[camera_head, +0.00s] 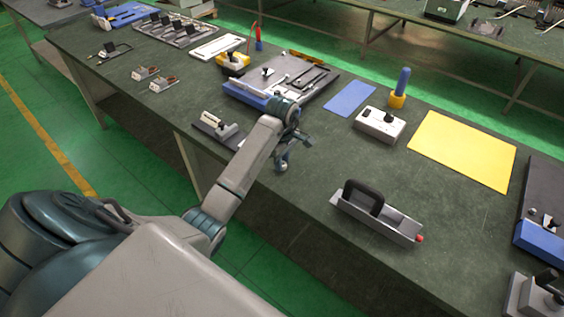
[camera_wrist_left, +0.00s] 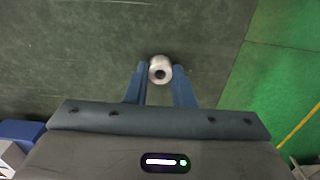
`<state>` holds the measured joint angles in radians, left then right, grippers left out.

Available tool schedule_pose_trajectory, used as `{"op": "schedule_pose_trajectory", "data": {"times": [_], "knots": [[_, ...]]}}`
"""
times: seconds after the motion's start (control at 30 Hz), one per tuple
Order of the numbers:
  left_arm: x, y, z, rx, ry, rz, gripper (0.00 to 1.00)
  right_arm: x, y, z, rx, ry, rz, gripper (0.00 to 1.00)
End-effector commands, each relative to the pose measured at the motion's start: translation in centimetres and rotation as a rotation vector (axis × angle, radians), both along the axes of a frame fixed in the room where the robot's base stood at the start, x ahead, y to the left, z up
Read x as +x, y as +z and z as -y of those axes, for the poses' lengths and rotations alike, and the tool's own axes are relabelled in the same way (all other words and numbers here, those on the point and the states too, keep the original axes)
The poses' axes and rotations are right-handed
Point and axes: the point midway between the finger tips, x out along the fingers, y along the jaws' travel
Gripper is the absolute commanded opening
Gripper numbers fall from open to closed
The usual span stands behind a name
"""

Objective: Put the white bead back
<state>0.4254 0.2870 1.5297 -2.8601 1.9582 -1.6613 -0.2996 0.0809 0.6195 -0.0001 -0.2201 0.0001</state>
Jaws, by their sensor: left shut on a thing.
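In the head view my left gripper (camera_head: 282,166) points down near the front edge of the green-topped table (camera_head: 300,200). My right gripper is in neither view.
A small dark-based fixture (camera_head: 217,129) lies left of my gripper, and a blue-fronted fixture (camera_head: 283,80) lies behind it. A grey tray with a black handle (camera_head: 376,213) stands to the right. White block (camera_head: 380,124), blue mat (camera_head: 350,98) and yellow mat (camera_head: 462,150) lie farther back.

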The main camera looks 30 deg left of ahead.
Motion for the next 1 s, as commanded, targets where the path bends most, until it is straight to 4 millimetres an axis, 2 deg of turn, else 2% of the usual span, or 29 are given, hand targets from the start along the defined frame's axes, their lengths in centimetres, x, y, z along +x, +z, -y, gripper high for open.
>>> {"op": "schedule_pose_trajectory", "data": {"times": [0.33, 0.37, 0.43, 0.47, 0.8, 1.0], "knots": [[0.0, -0.5, 0.0, 0.0, 0.0, 0.002, 0.0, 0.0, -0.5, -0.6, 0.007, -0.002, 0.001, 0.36], [0.0, -0.3, 0.0, 0.0, 0.0, 0.002, 0.27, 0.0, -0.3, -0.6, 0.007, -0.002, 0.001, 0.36], [0.0, -0.3, 0.0, 0.0, 0.0, 0.002, 0.41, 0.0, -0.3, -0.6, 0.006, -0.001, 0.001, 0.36], [0.0, -0.3, 0.0, 0.0, 0.0, 0.002, 0.43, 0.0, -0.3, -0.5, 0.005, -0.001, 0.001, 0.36], [0.0, -0.1, 0.0, 0.0, 0.0, 0.002, 0.43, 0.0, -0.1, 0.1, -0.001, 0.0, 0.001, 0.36], [0.1, 1.5, 0.0, 0.001, 0.0, 0.005, 0.43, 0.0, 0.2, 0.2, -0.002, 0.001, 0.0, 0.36]]}}
